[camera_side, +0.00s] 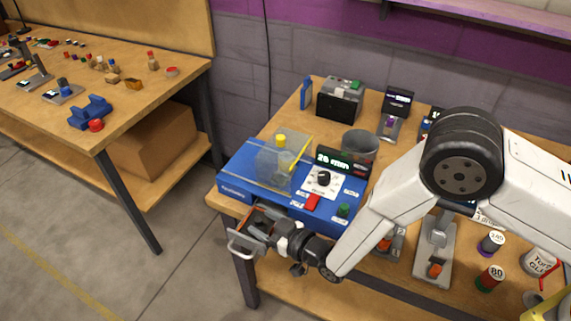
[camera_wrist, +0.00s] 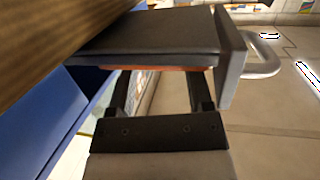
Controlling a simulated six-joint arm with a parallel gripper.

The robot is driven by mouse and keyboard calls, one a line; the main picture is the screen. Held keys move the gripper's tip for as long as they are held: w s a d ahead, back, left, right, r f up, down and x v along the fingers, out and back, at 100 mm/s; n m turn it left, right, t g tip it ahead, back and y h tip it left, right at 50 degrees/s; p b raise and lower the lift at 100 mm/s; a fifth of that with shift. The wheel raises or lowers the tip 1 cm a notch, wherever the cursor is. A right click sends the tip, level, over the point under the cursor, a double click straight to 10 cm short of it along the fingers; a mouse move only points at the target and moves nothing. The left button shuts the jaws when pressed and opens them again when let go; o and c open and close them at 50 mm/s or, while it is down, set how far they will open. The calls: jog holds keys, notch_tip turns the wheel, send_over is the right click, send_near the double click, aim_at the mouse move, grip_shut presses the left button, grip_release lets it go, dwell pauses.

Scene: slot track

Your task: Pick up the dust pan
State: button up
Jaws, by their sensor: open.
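The dust pan appears to be the dark drawer-like tray (camera_wrist: 150,38) with a grey front panel (camera_wrist: 231,58) and a looped metal handle (camera_wrist: 266,56). In the side view the pan (camera_side: 243,244) sticks out at the table's front edge, below the blue machine (camera_side: 240,172). My gripper (camera_side: 270,226) is at the pan's right side. In the wrist view my gripper (camera_wrist: 160,80) has its two dark fingers apart, at the pan's near side wall with its orange-brown strip. I cannot tell whether the fingers touch it.
The blue machine carries a clear box (camera_side: 275,165), a dial and a red switch (camera_side: 312,202). A grey cup (camera_side: 360,146) stands behind it. Jars and a grey fixture (camera_side: 435,250) crowd the table to the right. Open floor lies in front and left.

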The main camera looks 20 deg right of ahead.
jog(key=shift+x, duration=1.15)
grip_shut()
